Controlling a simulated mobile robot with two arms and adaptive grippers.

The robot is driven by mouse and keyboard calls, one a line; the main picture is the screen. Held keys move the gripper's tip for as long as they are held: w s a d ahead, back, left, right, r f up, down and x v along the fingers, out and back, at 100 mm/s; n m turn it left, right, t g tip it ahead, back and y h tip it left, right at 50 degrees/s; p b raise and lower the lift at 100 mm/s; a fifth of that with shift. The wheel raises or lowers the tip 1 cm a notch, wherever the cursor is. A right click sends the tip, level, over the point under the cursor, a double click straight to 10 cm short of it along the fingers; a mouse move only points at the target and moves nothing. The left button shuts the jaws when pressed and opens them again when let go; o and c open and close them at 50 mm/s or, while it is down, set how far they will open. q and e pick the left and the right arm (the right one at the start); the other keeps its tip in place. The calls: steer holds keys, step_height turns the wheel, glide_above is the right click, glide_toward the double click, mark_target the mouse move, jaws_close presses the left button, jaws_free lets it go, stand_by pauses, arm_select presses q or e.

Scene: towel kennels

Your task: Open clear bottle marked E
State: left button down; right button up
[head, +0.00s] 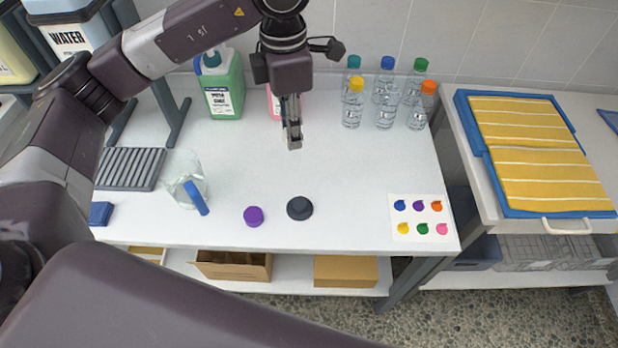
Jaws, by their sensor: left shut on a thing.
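Several clear bottles stand in a group at the back right of the white table. Their caps are teal (354,62), blue (387,63), green (420,65), yellow (355,84) and orange (428,87). The front middle bottle (386,108) shows no coloured cap. Letters on the bottles are too small to read, so I cannot tell which is E. A purple cap (253,216) lies near the front edge. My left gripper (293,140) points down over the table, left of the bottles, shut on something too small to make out. My right gripper is out of view.
A green bottle (224,90) and a partly hidden pink bottle (273,103) stand behind. A clear jug (185,175), a dark round object (299,208) and a colour-dot card (421,218) lie around. Yellow towels (540,150) sit right. The table middle is clear.

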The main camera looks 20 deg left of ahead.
arm_select(q)
steer(key=n, duration=0.2)
steer(key=w+n, duration=0.1)
steer(key=n, duration=0.4)
steer(key=shift+w+d+r, duration=0.1)
steer(key=shift+w+d, duration=0.2)
steer(key=w+n, duration=0.1)
steer(key=n, duration=0.6)
steer(key=n+p, duration=0.4)
steer(key=n, duration=1)
glide_above(309, 180)
step_height(309, 180, down, 15)
steer(key=shift+f, duration=0.15)
step_height(309, 180, down, 5)
steer(key=shift+r, duration=0.15)
steer(key=shift+f, duration=0.25)
